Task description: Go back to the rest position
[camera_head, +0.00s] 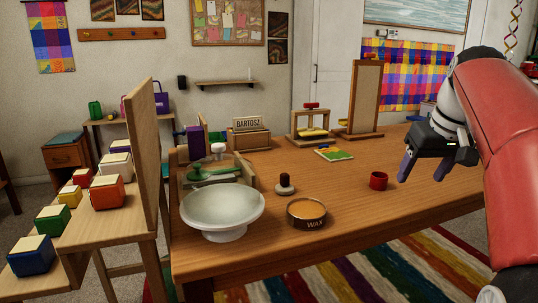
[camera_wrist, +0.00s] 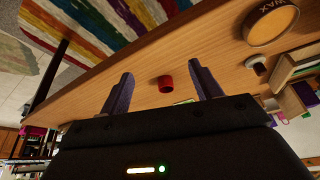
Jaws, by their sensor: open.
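My gripper (camera_head: 423,168) is at the end of my red arm, above the right part of the wooden table. Its two dark purple-grey fingers are spread apart, and they also show in the wrist view (camera_wrist: 160,92). Nothing is held between the fingers.
The wooden table (camera_head: 340,222) carries a white bowl (camera_head: 222,208), a wax tin (camera_head: 306,213), a dark-knobbed stamp (camera_head: 285,185), a small press (camera_head: 311,124) and a framed board (camera_head: 362,98). The table's front right is clear.

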